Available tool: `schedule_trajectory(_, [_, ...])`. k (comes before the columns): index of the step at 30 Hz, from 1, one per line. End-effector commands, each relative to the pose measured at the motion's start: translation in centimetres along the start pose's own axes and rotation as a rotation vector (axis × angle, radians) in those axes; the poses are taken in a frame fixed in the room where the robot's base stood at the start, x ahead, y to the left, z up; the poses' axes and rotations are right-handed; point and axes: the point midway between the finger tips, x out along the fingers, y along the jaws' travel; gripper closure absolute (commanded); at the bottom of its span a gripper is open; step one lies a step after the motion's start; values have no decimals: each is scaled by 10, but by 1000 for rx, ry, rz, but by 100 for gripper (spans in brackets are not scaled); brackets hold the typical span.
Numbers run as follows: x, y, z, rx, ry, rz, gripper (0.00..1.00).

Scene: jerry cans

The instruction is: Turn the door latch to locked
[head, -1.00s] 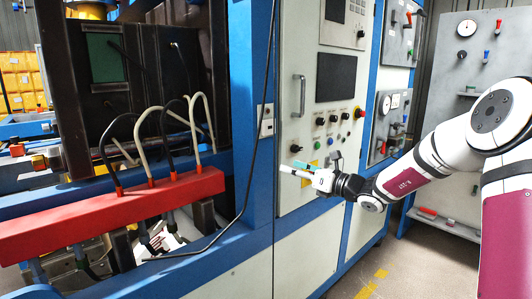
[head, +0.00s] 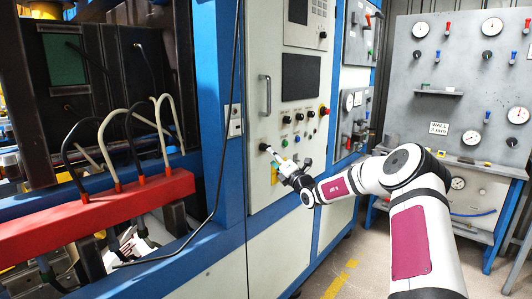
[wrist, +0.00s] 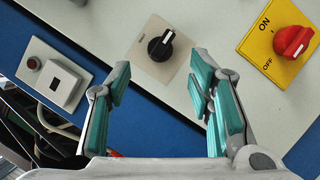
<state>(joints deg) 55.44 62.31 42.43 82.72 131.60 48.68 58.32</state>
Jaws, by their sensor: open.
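The door latch appears to be the black rotary knob (wrist: 160,45) on a beige plate in the wrist view. Its white mark points to the upper right, and its plate lettering is too small to read. In the head view the black knob (head: 263,147) is low on the cream cabinet door (head: 262,180). My gripper (wrist: 160,82) is open and empty, its teal-padded fingers spread to the left and right below the knob in the picture. The knob lies ahead of the fingertips, between their lines, apparently untouched. In the head view my gripper (head: 273,157) is close to the door.
A red ON/OFF switch (wrist: 291,41) on a yellow plate is right of the knob. A white socket box (wrist: 63,87) is on the blue frame at left. A vertical handle (head: 266,95) and several buttons are higher on the cabinet. A red manifold (head: 95,195) with hoses stands left.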

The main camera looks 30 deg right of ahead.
Motion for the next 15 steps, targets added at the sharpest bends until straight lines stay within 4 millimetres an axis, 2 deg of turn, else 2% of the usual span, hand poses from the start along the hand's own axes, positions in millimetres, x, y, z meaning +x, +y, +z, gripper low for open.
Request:
schedule_trajectory(1, [11, 0, -2, -1, 0, 2, 52])
schedule_trajectory(6, [39, 0, -1, -1, 0, 1, 52])
schedule_trajectory(15, [62, 0, -1, -1, 1, 0, 52])
